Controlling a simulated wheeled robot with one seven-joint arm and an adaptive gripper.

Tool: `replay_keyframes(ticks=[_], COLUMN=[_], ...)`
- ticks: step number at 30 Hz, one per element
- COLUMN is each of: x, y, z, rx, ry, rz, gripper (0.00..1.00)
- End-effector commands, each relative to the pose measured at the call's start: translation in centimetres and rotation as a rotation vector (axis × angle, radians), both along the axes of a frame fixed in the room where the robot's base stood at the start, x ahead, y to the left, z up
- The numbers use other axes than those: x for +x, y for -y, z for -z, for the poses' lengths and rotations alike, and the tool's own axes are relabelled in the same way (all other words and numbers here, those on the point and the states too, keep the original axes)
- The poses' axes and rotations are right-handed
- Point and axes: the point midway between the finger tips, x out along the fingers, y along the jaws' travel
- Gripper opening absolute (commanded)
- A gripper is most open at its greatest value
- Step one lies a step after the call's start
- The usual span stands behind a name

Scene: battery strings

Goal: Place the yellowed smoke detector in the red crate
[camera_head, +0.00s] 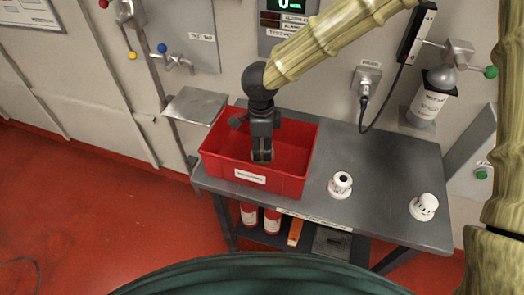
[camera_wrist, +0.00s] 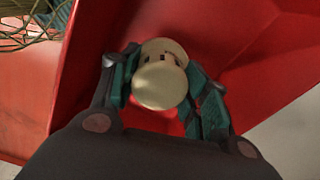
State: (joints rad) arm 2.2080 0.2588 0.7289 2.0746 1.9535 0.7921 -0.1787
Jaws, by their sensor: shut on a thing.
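The yellowed smoke detector (camera_wrist: 160,82) is cream-coloured and round, and sits between the teal fingers of my gripper (camera_wrist: 165,80) in the wrist view. My gripper is shut on it. In the head view my gripper (camera_head: 262,156) points down inside the red crate (camera_head: 212,165), below its rim. The detector is mostly hidden there by the fingers. The crate's red walls (camera_wrist: 235,25) surround the gripper in the wrist view. I cannot tell whether the detector touches the crate floor.
The crate stands at the left end of a grey bench (camera_head: 385,215). Two white detectors, one with a dark centre (camera_head: 340,185) and one plainer (camera_head: 423,207), stand to its right. A metal shelf (camera_head: 196,105) juts from the wall at left. A cable (camera_head: 385,115) hangs behind.

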Motion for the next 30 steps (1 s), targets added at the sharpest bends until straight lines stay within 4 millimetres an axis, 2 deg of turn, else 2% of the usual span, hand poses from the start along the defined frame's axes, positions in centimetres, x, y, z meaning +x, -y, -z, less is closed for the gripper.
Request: replay_keyframes(ticks=[4,12,22,23,24,26,30], x=[0.9,0.8,1.1,1.1,1.1,1.1,1.1], y=[-0.2,-0.2,-0.3,-0.3,-0.2,-0.2,-0.2], z=[1.4,4.2,4.7,4.7,4.6,4.6,4.6], rx=[0.000,0.000,0.001,0.001,0.001,0.001,0.001], ry=[-0.010,-0.008,-0.011,-0.011,-0.011,-0.011,-0.011], rz=[0.000,-0.002,-0.002,-0.002,-0.002,-0.002,-0.002], gripper=[0.16,0.16,0.16,0.52,0.59,0.68,0.68])
